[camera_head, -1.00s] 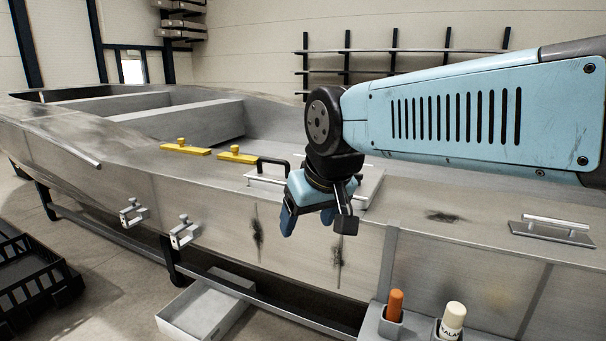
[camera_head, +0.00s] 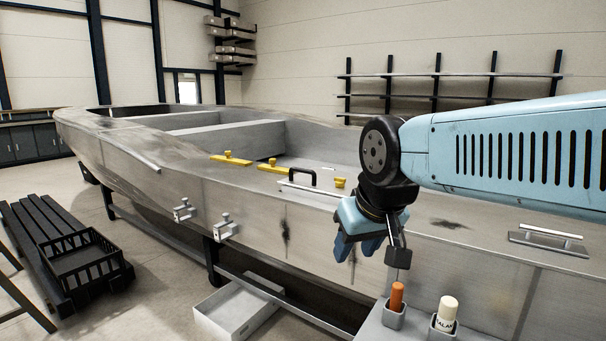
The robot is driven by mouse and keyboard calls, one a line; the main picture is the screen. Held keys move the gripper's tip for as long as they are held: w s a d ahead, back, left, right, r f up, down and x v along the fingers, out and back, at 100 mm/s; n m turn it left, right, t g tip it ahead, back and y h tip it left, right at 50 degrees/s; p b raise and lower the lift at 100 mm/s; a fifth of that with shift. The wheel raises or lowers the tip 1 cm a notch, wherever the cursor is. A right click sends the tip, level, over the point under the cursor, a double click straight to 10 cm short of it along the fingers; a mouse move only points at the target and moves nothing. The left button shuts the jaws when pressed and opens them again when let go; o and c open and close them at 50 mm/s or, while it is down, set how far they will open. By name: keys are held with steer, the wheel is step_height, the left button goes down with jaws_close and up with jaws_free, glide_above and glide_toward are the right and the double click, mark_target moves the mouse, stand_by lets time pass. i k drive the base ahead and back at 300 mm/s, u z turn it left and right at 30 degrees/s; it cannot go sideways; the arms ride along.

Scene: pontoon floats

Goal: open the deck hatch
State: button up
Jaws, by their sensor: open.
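The deck hatch (camera_head: 325,196) lies in the boat's metal side deck, its light panel looking flat. A black handle (camera_head: 302,173) stands up near its left part. My gripper (camera_head: 357,247) hangs with open blue fingers pointing down, in front of the boat's side and to the right of the handle. It looks empty and apart from the handle. My gripper and wrist hide the right part of the hatch. A small yellow piece (camera_head: 340,182) shows beside my wrist.
Two yellow clamps (camera_head: 272,166) lie on the deck left of the hatch. A metal grab plate (camera_head: 548,240) is at right. Metal brackets (camera_head: 225,227) stick out from the hull. A grey tray (camera_head: 237,314) and black crate (camera_head: 85,262) stand below.

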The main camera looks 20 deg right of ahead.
mark_target(320, 180)
steer(key=k, duration=0.65)
steer(key=u, duration=0.4)
steer(key=i, duration=1.8)
steer(key=z, duration=0.4)
